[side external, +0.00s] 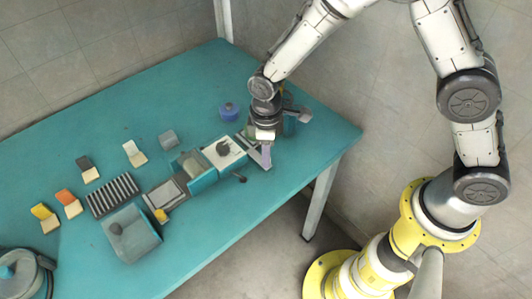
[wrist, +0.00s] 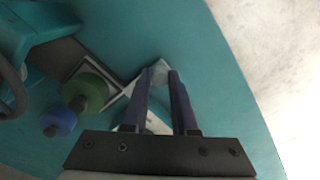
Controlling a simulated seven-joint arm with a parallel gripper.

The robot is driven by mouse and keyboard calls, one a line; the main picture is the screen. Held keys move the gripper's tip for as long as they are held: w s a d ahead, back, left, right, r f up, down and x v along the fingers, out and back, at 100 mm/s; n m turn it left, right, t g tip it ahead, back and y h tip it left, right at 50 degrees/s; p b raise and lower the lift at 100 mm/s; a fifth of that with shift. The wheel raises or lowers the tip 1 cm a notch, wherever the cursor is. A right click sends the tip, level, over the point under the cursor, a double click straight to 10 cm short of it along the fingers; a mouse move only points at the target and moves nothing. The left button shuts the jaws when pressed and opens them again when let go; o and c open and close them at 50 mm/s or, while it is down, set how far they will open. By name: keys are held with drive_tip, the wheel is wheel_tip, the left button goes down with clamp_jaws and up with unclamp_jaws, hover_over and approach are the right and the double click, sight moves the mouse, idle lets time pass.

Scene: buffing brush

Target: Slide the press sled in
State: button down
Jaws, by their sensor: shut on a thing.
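My gripper (side external: 265,158) is low over the right end of a bench device, fingers pointing down. In the wrist view its two purple fingers (wrist: 160,85) are close together on a pale grey piece (wrist: 158,72), which shows between and just beyond the tips. I take this piece for the press sled or its handle, but most of it is hidden. The device has a white plate with a dark round knob (side external: 223,148) and a teal block (side external: 196,170). A pale angled frame edge (wrist: 118,104) lies left of the fingers in the wrist view.
A blue knobbed weight (side external: 228,110) stands behind the device, and a green one (wrist: 88,90) is nearby. A dark lever (side external: 240,178) sticks out in front. The table's right end is mostly clear.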

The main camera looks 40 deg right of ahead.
drive_tip(key=d, duration=0.8)
drive_tip(key=shift+d, duration=0.2)
drive_tip(key=c, duration=0.7)
unclamp_jaws()
wheel_tip(320, 180, up, 14)
drive_tip(key=shift+f, duration=0.1)
